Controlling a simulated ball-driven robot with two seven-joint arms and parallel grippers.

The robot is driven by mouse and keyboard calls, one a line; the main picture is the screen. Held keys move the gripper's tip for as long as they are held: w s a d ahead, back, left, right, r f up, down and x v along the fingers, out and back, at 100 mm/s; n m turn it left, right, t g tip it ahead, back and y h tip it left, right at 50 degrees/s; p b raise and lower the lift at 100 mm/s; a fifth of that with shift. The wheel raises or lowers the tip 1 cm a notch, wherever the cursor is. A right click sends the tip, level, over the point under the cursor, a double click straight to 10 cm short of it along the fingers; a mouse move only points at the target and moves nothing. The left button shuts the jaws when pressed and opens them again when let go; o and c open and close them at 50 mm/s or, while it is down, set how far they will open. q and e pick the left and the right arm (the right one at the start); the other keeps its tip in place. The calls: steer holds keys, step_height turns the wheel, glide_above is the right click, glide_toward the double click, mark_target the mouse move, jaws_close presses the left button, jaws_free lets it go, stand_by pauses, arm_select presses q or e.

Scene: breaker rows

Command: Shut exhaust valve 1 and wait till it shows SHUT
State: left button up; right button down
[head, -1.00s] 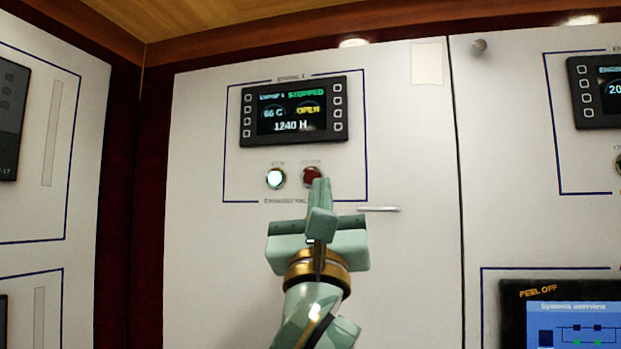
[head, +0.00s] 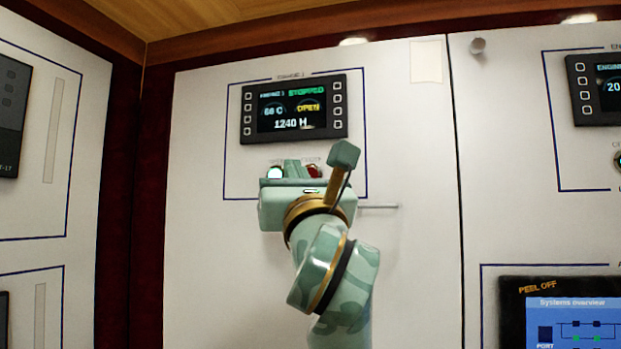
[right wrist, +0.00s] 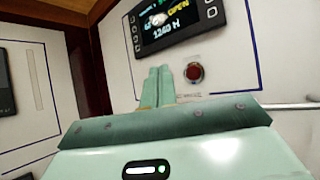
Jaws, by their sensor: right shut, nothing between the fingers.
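The engine 1 display (head: 293,110) reads STOPPED in green and OPEN in yellow; it also shows in part in the right wrist view (right wrist: 175,22). Below it are a lit white button (head: 274,172) and a dark red button (head: 314,171). My right gripper (head: 292,168) is shut and empty, its fingers up between the two buttons in the head view. In the right wrist view its fingertips (right wrist: 158,72) stand left of the red button (right wrist: 194,72). The white button is not visible there. I cannot tell whether the fingers touch the panel. My left gripper is not in view.
A thin horizontal handle (head: 378,206) sticks out of the cabinet to the right of my gripper. A second engine display (head: 597,90) is at the right edge. A systems overview screen (head: 562,315) is at the lower right. A blank paper note (head: 426,62) is at the top.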

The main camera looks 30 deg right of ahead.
steer(key=w+d, duration=0.4)
steer(key=d, duration=0.1)
steer(key=shift+b, duration=0.3)
steer(key=shift+w, duration=0.15)
stand_by(1.7)
steer(key=shift+w+d, duration=0.25)
steer(key=shift+d, duration=0.05)
steer(key=shift+w+d, duration=0.25)
steer(key=shift+d, duration=0.05)
stand_by(0.8)
steer(key=shift+s+a, duration=0.55)
steer(key=shift+a, duration=0.1)
stand_by(0.3)
steer(key=shift+s+a+p, duration=0.6)
steer(key=shift+s+a, duration=1)
steer(key=shift+a, duration=0.25)
